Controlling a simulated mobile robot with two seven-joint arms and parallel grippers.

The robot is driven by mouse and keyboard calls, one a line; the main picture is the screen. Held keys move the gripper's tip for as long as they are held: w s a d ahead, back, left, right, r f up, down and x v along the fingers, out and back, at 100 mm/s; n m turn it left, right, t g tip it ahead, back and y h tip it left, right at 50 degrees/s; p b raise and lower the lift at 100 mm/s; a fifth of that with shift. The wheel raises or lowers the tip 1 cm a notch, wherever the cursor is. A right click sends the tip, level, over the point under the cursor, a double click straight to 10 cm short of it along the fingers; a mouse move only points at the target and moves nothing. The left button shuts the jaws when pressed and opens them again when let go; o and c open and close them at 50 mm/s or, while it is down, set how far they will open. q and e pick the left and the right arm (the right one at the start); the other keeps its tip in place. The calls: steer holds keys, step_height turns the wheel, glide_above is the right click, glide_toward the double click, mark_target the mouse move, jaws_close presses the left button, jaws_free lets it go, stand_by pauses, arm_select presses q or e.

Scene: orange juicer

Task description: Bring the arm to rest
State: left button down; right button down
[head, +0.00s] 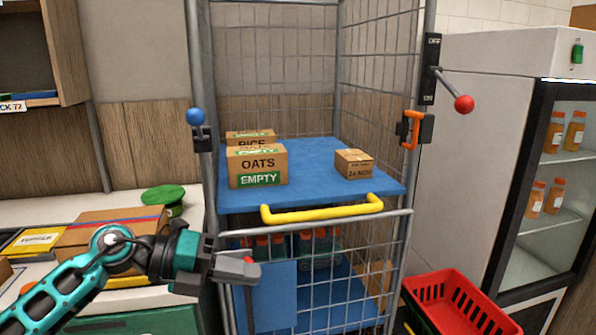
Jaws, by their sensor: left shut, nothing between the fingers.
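My left gripper (250,268) is shut and empty. It is in front of the lower mesh gate of the wire roll cage (205,90), at the gate's left side. My left arm comes in from the lower left, past the counter. I cannot tell whether the fingertips touch the mesh. My right gripper is not in view.
The cage's blue shelf (310,165) holds an OATS box (257,166), a RICE box (250,137) and a small box (354,164). A yellow handle (322,209) fronts it. A red basket (455,300) and a bottle fridge (545,180) stand right; a cardboard box (110,232) lies left.

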arm_select(q)
steer(key=s+a+f+n+t+y, duration=0.2)
steer(key=s+f+n, duration=0.4)
steer(key=f+n, duration=0.4)
steer(key=s+a+f+n+t+y, duration=0.3)
steer(key=s+f+n+y, duration=0.3)
steer(key=f+n, duration=0.3)
steer(key=s+a+f+n+t+y, duration=0.3)
steer(key=s+f+n, duration=0.3)
steer(key=f+n, duration=0.4)
steer(key=n+y, duration=0.1)
steer(key=n, duration=0.4)
steer(key=shift+s+a+f, duration=0.35)
steer(key=shift+a, duration=0.05)
